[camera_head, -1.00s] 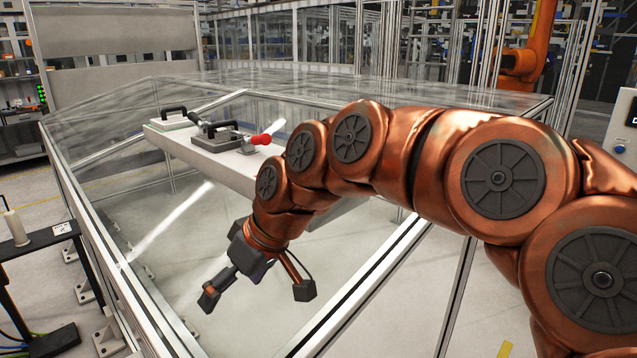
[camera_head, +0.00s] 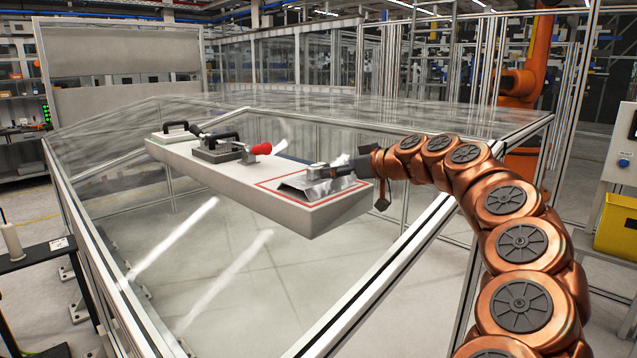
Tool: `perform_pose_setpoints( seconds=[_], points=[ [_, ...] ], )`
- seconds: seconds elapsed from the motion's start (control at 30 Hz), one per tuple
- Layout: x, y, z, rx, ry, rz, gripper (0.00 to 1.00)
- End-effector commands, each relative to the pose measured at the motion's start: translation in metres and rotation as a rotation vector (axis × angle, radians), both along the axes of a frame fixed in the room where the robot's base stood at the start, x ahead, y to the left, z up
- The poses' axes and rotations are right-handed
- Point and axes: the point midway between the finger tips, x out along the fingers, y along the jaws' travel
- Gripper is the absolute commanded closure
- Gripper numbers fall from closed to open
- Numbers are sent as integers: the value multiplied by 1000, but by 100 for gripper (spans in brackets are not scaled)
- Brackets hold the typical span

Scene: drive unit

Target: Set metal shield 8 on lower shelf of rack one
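A bent silver metal plate (camera_head: 308,191), which looks like the metal shield, lies inside a red outline on the right end of the white bench (camera_head: 290,216). No number can be read on it. My gripper (camera_head: 351,187) is at the bench's right end, beside and partly over the plate. Its dark fingers are spread, one over the plate and one near the bench's right edge. I cannot tell whether it touches the plate. No rack marked as rack one can be made out.
A toggle clamp with a red handle (camera_head: 261,149) and a black-handled fixture (camera_head: 174,127) stand further left on the bench. A glass-walled metal frame (camera_head: 97,277) surrounds it. Shelving (camera_head: 18,88) stands far left. A yellow bin (camera_head: 617,226) is at the right.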

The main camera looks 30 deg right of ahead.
Motion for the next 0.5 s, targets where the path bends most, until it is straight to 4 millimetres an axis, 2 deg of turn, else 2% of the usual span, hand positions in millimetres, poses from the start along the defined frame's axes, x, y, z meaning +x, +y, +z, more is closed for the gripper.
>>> perform_pose_setpoints(
  seconds=[0.27, 0.5],
  points=[
    [19, 8, -1, 1, 3, 5, 0],
    [47, 20, -1, 1, 2, 4, 0]
  ],
)
